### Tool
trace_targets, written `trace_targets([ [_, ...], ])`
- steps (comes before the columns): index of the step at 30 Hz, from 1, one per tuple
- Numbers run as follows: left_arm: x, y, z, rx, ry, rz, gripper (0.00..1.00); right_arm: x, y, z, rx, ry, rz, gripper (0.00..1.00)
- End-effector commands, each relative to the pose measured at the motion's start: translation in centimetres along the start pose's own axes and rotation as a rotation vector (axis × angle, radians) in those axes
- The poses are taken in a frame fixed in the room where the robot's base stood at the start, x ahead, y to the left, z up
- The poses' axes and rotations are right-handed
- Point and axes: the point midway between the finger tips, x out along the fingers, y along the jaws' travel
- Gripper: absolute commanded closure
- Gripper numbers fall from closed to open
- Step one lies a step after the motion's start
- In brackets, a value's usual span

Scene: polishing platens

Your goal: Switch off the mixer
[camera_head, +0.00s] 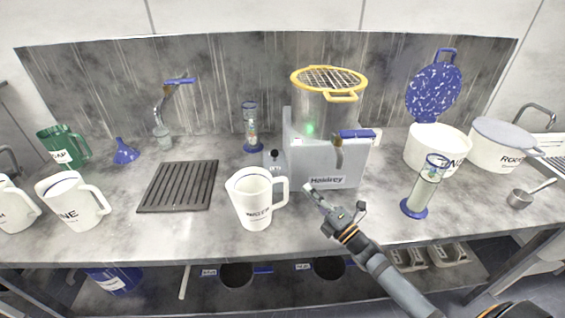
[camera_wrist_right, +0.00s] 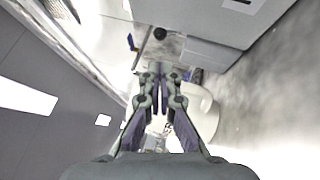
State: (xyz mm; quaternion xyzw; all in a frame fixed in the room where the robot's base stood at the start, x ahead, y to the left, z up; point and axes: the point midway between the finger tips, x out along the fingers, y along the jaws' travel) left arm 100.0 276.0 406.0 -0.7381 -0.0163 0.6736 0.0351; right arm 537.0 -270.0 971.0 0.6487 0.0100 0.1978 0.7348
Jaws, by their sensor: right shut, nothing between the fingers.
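The mixer (camera_head: 325,165) is a grey machine with a dark name label on its front, standing in the middle of the bench. A metal bowl under a yellow-rimmed mesh lid (camera_head: 329,82) sits on it, and a green light (camera_head: 310,128) glows. A small black knob (camera_head: 273,153) is at its left side; a black round knob also shows in the wrist view (camera_wrist_right: 160,33), beyond the fingertips. My right gripper (camera_head: 309,190) is shut and empty, in front of the mixer's lower front, apart from the knob. My left gripper is not in view.
A white jug (camera_head: 252,205) stands just left of my right gripper, near the mixer. A blue-based cylinder (camera_head: 415,207) stands to the right. A dark grooved plate (camera_head: 180,186) lies to the left. The bench front between jug and cylinder is mostly clear.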

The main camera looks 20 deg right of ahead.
Motion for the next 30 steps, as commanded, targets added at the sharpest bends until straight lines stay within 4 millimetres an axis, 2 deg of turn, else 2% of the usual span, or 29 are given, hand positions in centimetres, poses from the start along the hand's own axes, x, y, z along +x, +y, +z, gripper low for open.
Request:
trace_targets([
  [3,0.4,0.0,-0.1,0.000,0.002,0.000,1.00,2.0,0.1,0.1,0.000,-0.004,0.006,1.00],
  [12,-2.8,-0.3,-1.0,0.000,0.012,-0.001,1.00,8.4,0.7,0.2,0.003,-0.006,0.004,1.00],
  [18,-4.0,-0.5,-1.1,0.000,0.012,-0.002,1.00,11.7,0.5,0.1,0.003,-0.003,0.002,1.00],
  [24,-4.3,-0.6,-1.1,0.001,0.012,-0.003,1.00,13.1,0.1,0.1,0.001,-0.003,0.000,1.00],
  [30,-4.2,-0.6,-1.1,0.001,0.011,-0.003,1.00,13.2,0.0,0.0,0.000,-0.002,0.000,1.00],
])
